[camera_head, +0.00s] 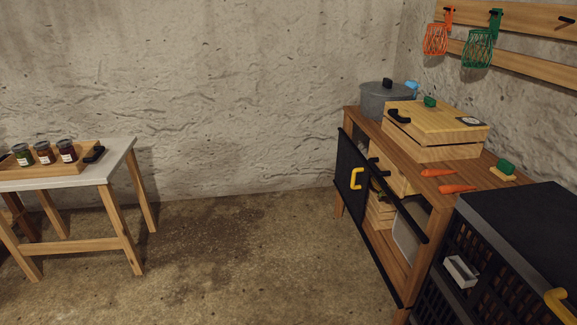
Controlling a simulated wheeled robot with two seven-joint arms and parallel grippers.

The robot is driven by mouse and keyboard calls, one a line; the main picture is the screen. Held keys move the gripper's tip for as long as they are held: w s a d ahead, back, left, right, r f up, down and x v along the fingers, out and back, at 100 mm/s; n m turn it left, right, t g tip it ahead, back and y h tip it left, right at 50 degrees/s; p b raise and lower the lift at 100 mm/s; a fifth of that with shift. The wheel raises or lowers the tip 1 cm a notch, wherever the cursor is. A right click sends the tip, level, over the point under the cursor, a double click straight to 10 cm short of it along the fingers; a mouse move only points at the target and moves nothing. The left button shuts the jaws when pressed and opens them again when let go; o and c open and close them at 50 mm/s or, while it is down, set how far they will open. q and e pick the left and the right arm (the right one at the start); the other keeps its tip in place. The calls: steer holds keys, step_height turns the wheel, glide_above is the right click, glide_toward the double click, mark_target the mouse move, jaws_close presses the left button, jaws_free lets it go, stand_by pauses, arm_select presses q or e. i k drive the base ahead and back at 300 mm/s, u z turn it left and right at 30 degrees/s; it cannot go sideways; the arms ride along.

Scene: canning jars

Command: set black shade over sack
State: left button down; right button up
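A black panel (356,185) with a yellow handle (356,178) hangs at the left part of the wooden cabinet's front; I take it to be the black shade. To its right the cabinet front is open. A pale grey-white shape (405,238) stands inside the lower right part, uncovered by the panel; it may be the sack, but I cannot tell for sure. A black rail crosses in front of its upper part. Neither of my grippers is in view.
The wooden cabinet (375,122) carries a grey pot (385,101), a wooden box (430,128) and carrots (457,189). A black cabinet (525,225) fills the lower right. A white table (110,160) with a tray of jars stands left. The floor (235,250) between is clear.

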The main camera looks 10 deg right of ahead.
mark_target(345, 176)
steer(key=u, duration=0.45)
steer(key=i, duration=2.05)
steer(key=z, duration=1.1)
steer(key=i, duration=0.8)
steer(key=z, duration=0.6)
